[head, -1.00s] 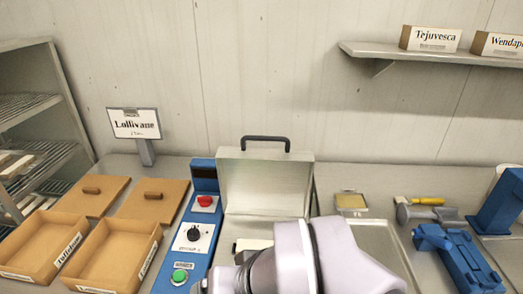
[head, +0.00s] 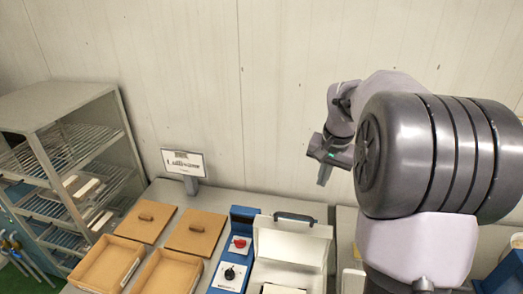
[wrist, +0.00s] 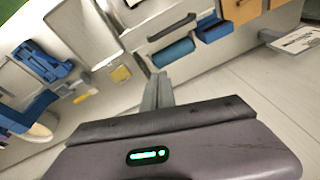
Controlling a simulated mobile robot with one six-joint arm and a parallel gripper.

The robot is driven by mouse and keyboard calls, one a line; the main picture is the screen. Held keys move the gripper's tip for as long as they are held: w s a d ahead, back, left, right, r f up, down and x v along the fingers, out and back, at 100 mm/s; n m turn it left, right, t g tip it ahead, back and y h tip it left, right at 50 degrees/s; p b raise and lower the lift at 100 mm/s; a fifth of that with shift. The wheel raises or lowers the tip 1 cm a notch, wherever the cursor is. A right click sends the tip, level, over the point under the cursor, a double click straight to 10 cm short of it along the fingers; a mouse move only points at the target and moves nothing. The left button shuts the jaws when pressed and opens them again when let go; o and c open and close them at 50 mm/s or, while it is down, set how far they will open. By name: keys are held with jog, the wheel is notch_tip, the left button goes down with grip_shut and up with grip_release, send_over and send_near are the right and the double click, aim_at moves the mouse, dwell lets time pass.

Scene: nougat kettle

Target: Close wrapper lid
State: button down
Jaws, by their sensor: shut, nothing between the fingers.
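The wrapper lid (head: 290,245) is a pale metal panel with a dark handle (head: 295,217) along its top edge. The handle also shows in the wrist view (wrist: 172,27). My gripper (head: 324,178) is up in the air, above and to the right of the lid in the head view, with its fingers pointing down. In the wrist view its fingers (wrist: 158,90) are together, with nothing between them. It is apart from the handle. The wrapper's lower front is cut off in the head view.
Two open brown boxes (head: 108,263) and two brown lids (head: 197,232) lie left of the wrapper. A sign (head: 184,163) stands behind them. A wire rack (head: 75,150) is at far left. A blue roll (wrist: 172,53) lies near the handle. My arm hides the right side.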

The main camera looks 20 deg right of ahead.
jog(key=f, duration=0.7)
jog(key=a+f, duration=0.1)
jog(key=f, duration=0.3)
jog(key=shift+f+b, duration=0.2)
jog(key=shift+b, duration=0.1)
jog(key=shift+w+f, duration=0.1)
jog(key=shift+f+b, duration=0.1)
jog(key=shift+b, duration=0.2)
